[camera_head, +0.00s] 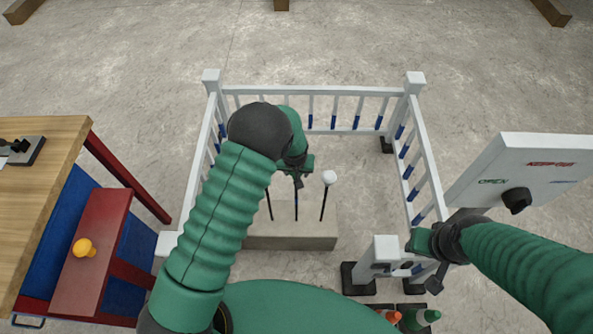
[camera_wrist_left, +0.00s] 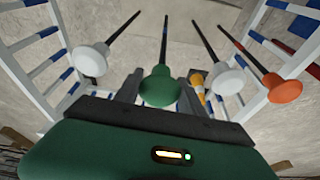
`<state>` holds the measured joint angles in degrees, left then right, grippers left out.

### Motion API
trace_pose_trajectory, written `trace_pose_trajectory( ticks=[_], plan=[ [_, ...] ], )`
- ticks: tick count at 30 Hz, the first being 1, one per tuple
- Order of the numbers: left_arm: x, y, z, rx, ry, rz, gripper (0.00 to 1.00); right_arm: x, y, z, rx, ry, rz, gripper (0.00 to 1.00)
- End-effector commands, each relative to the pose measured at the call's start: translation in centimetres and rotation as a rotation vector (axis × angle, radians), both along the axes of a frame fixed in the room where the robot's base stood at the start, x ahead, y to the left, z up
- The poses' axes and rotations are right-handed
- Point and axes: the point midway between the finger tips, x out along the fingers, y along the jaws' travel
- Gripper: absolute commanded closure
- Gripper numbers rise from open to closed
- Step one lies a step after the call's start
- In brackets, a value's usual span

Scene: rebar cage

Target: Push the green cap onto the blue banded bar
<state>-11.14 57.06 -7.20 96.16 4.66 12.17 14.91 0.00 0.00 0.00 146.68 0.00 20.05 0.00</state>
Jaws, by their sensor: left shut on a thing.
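My left gripper (camera_head: 297,179) reaches down over the upright bars in the middle of the fenced space. In the left wrist view its fingers (camera_wrist_left: 157,93) are shut on the green cap (camera_wrist_left: 160,87). A dark bar (camera_wrist_left: 164,40) lines up with the cap; whether the cap is seated on it cannot be told. In the head view the middle bar (camera_head: 296,208) stands under the gripper, which hides the green cap and the bar's top.
Bars stand in a concrete block (camera_head: 290,237); one carries a white cap (camera_head: 329,178). The wrist view shows an orange cap (camera_wrist_left: 285,90). White railings (camera_head: 310,90) surround the block. A workbench (camera_head: 45,165) stands left, a white panel (camera_head: 520,170) right.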

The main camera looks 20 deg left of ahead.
Motion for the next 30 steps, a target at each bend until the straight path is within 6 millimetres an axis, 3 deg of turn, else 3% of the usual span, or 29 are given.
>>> trace_pose_trajectory(
  ticks=[30],
  plan=[
    [0.0, 0.0, -2.6, 0.0, 0.0, 0.0, 0.91, 0.0, 0.0, -1.8, 0.0, 0.0, 0.0, 0.64]
  ],
)
